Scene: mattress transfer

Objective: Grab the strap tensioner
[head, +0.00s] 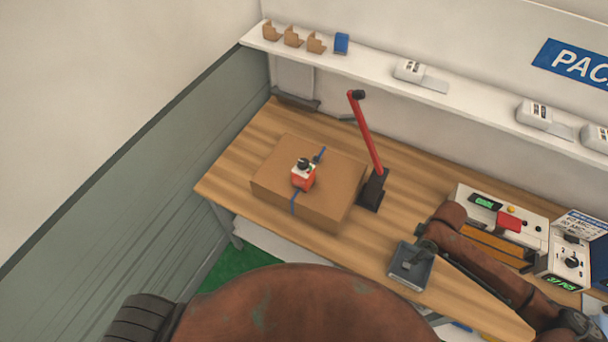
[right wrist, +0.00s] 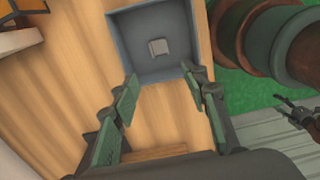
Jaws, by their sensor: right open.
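A red and white device with a black knob, which looks like the strap tensioner (head: 303,174), sits on top of a brown cardboard box (head: 333,191) on the wooden bench. A blue strap (head: 294,203) runs over the box beneath it. My right gripper (head: 425,250) is well to the right of the box, by a grey tray (head: 398,276) at the bench's front edge. In the right wrist view my right gripper (right wrist: 162,98) is open and empty, its fingers apart near the tray (right wrist: 120,45). What seems to be my left gripper (right wrist: 297,112) shows small at the right edge there; its opening is unclear.
A red lever arm on a black base (head: 366,135) stands just right of the box. Control boxes (head: 500,213) stand at the bench's right end. A shelf (head: 380,75) runs along the wall. A small grey piece (right wrist: 159,47) lies in the tray.

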